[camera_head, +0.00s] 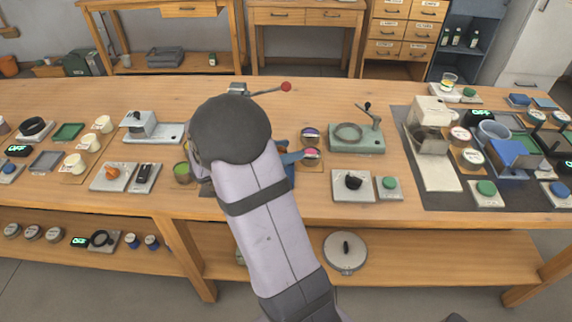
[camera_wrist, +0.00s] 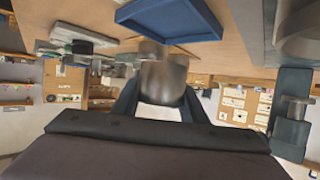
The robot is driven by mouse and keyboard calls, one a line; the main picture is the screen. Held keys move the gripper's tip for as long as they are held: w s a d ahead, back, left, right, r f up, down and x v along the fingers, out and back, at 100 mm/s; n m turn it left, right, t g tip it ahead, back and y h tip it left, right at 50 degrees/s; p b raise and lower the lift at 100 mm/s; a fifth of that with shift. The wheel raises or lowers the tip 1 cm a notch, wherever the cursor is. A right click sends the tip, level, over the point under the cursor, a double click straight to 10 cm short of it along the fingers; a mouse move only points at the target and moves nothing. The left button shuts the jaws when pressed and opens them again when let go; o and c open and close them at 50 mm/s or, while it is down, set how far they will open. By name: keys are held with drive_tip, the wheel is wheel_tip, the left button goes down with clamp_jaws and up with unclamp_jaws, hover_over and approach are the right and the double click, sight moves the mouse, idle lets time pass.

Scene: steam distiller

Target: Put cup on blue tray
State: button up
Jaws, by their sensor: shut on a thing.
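In the wrist view, my gripper (camera_wrist: 160,98) is shut on a grey-brown, rounded metallic thing (camera_wrist: 164,76), which appears to be the cup. Its far end is partly hidden by the fingers. A blue tray (camera_wrist: 170,20) with a raised rim lies on the wooden table beyond the held thing; the picture looks upside down, and I cannot tell whether the two touch. In the head view, my arm hides the gripper and the held thing. A blue piece (camera_head: 290,157) shows just right of my arm; I cannot tell whether it is the tray.
Several cream cups (camera_head: 103,124) stand at the left of the table. A green-grey device with a ring (camera_head: 357,140) is right of my arm, with a black-knobbed plate (camera_head: 353,186) in front. A coffee-machine-like device (camera_head: 432,125) stands farther right. The table's back middle is mostly clear.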

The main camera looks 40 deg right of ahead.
sight(287, 170)
drive_tip(key=shift+f, duration=2.3)
drive_tip(key=shift+f, duration=0.2)
drive_tip(key=o, duration=1.2)
drive_tip(key=shift+r, duration=0.1)
drive_tip(key=shift+r, duration=0.15)
drive_tip(key=v, duration=1.2)
drive_tip(key=shift+a, duration=0.1)
